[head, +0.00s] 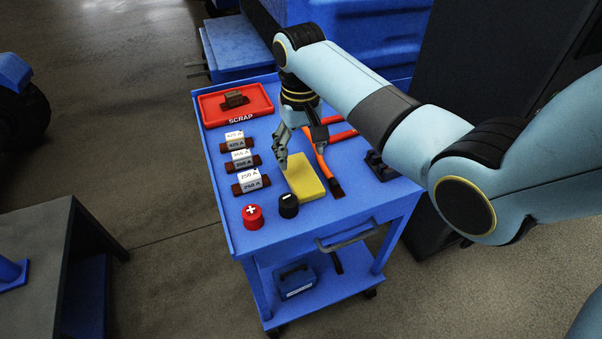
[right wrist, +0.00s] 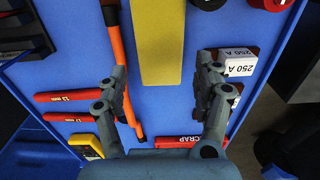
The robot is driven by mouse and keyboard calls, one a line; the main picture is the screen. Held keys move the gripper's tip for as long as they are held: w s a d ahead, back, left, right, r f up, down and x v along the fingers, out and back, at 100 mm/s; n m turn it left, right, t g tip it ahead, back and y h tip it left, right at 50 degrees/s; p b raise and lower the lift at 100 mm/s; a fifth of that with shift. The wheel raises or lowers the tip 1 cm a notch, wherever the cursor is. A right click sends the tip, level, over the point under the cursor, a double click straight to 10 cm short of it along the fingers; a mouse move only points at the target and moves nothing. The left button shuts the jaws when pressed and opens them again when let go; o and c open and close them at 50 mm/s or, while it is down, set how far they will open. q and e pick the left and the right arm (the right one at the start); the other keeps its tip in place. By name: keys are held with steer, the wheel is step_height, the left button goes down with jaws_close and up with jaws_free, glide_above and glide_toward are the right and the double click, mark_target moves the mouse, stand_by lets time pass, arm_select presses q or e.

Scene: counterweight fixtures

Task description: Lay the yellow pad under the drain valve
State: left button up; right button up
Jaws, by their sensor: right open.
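The yellow pad (head: 306,177) lies flat on the blue cart top, between the fuse blocks and an orange-handled tool. It also shows in the right wrist view (right wrist: 159,42), at the top middle. My right gripper (head: 301,158) is open over the pad's far end. In the right wrist view my gripper's fingers (right wrist: 160,72) stand apart on either side of the pad's near end, with nothing between them gripped. I cannot make out contact with the pad. My left gripper is out of view. I cannot identify a drain valve in these views.
Several labelled fuse blocks (head: 250,181) stand left of the pad. A red plus cap (head: 252,217) and a black minus cap (head: 288,206) are near the front. An orange-handled tool (head: 324,168) lies close on the right. A red scrap tray (head: 264,96) is at the back.

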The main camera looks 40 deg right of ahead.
mark_target(301, 173)
step_height(301, 173, down, 6)
steer(key=shift+s+f, duration=0.1)
steer(key=shift+f, duration=0.05)
steer(key=c, duration=0.7)
